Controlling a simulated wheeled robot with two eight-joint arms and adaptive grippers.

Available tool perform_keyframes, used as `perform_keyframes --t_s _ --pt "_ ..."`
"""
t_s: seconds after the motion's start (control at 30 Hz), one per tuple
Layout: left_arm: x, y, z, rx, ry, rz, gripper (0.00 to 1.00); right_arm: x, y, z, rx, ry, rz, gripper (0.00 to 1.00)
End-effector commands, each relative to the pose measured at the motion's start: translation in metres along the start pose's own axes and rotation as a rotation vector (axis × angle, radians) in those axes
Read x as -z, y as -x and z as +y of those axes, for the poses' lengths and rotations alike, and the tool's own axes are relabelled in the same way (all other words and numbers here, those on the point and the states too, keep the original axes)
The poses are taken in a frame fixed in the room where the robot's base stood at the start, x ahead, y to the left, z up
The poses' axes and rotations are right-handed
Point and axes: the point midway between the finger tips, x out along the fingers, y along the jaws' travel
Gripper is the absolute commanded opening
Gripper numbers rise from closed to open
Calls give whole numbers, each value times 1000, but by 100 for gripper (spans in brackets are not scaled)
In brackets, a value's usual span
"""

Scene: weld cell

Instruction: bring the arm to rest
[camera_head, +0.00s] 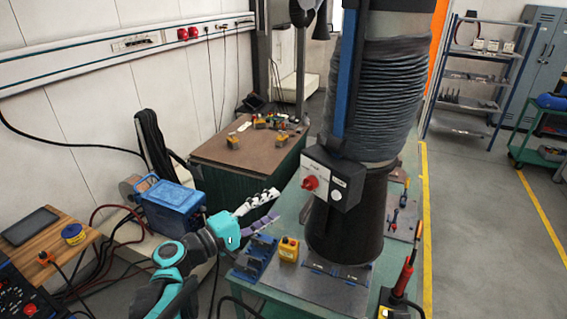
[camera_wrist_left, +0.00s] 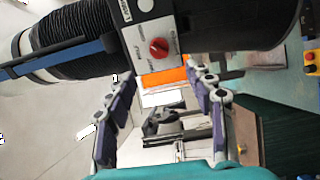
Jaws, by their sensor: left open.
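My left arm (camera_head: 178,262), teal and dark, comes in from the lower left in the head view. My left gripper (camera_head: 273,206) is open and empty, its two fingers spread and pointing right. It is in the air, left of the black extraction hood and near the blue fixture on the green table. In the left wrist view the same gripper (camera_wrist_left: 158,78) shows both purple-grey fingers wide apart with nothing between them. A grey switch box with a red knob (camera_wrist_left: 158,48) shows beyond the fingertips. My right gripper is in neither view.
The black hood (camera_head: 345,225) with its ribbed hose (camera_head: 375,100) stands on the green table. A blue welding unit (camera_head: 172,207) stands behind the arm. Open floor (camera_head: 480,215) lies right.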

Motion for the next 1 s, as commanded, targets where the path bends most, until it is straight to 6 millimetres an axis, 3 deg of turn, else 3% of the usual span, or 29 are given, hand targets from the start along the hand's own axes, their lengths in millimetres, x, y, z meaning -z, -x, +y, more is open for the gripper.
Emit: perform_keyframes --t_s 0.13,0.27,0.4,0.5,0.6,0.8,1.0 --pt "-17 3 -22 86 -56 -16 54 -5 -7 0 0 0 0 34" --pt "-50 19 -76 302 -209 -53 54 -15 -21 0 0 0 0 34" --pt "-79 64 -148 599 -447 -98 54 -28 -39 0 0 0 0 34" --pt "-86 105 -190 797 -624 -125 54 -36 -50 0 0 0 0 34" --pt "-84 144 -218 960 -782 -143 54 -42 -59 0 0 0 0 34" --pt "-73 191 -239 1148 -980 -156 54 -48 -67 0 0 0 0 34" --pt "-70 199 -240 1184 -1019 -157 54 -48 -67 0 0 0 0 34"
